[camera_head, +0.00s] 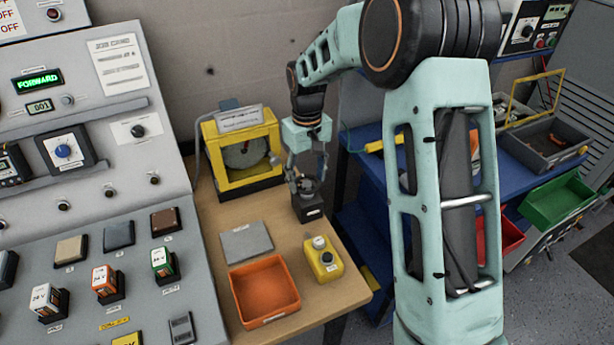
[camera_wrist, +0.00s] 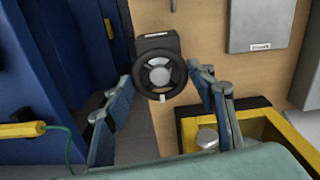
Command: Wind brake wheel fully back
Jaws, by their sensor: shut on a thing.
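The brake wheel (camera_wrist: 147,82) is a small black handwheel with a grey hub on a dark box (camera_wrist: 152,42), seen from above in the wrist view. In the head view the dark box (camera_head: 311,208) stands at the table's back right edge, with the wheel on top largely hidden by my fingers. My gripper (camera_wrist: 168,80) is over the wheel, one finger on each side of it, shut on its rim. The exact finger contact is hard to make out. In the head view my gripper (camera_head: 305,182) points down onto the box.
A yellow-framed dial unit (camera_head: 213,160) stands close to the left of my gripper. A grey plate (camera_head: 246,242), an orange tray (camera_head: 264,288) and a yellow button box (camera_head: 323,262) lie nearer on the wooden table. A control panel (camera_head: 100,220) fills the left; a blue bench (camera_head: 370,165) stands behind my arm.

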